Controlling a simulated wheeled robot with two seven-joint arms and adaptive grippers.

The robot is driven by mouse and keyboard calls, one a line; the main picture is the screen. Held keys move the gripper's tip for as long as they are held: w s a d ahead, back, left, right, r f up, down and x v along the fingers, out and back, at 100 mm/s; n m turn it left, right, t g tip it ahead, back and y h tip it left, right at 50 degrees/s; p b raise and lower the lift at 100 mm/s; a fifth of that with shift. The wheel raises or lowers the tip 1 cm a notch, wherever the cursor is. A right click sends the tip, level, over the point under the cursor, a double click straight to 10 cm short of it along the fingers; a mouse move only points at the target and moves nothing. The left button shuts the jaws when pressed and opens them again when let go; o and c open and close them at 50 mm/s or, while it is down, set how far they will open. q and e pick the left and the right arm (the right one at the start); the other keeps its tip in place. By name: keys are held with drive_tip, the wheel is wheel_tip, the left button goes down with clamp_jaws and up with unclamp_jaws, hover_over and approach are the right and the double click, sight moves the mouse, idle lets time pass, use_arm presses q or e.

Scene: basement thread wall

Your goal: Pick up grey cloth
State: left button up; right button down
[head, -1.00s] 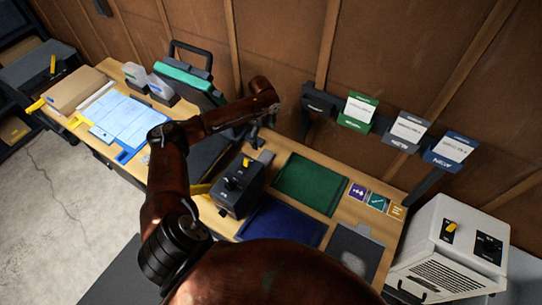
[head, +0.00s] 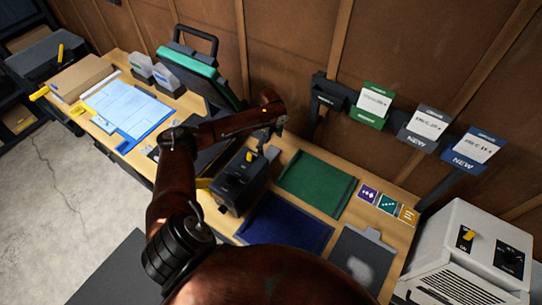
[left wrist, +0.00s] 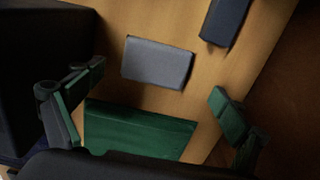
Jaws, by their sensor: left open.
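The grey cloth (left wrist: 157,62) shows in the left wrist view as a small flat grey rectangle on the wooden bench, just beyond the green mat (left wrist: 140,130). In the head view the left gripper (head: 266,135) hangs over the bench behind the black box. My right gripper is not in view.
A black box (head: 240,182) with a yellow switch stands close to the left gripper. The green mat (head: 316,185), a blue mat (head: 285,225) and a grey tray (head: 352,262) lie to the right. Label cards (head: 424,125) hang on the wall. A dark blue block (left wrist: 226,20) lies beyond the cloth.

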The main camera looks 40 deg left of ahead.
sight(270, 154)
use_arm(q)
drive_tip(key=f, duration=0.4)
drive_tip(key=shift+s+d+f, duration=0.15)
drive_tip(key=shift+s+f, duration=0.05)
drive_tip(key=shift+f, duration=0.2)
drive_tip(key=shift+c, duration=0.2)
drive_tip(key=shift+r, duration=0.1)
drive_tip(key=c, duration=1.1)
wheel_tip(270, 154, up, 10)
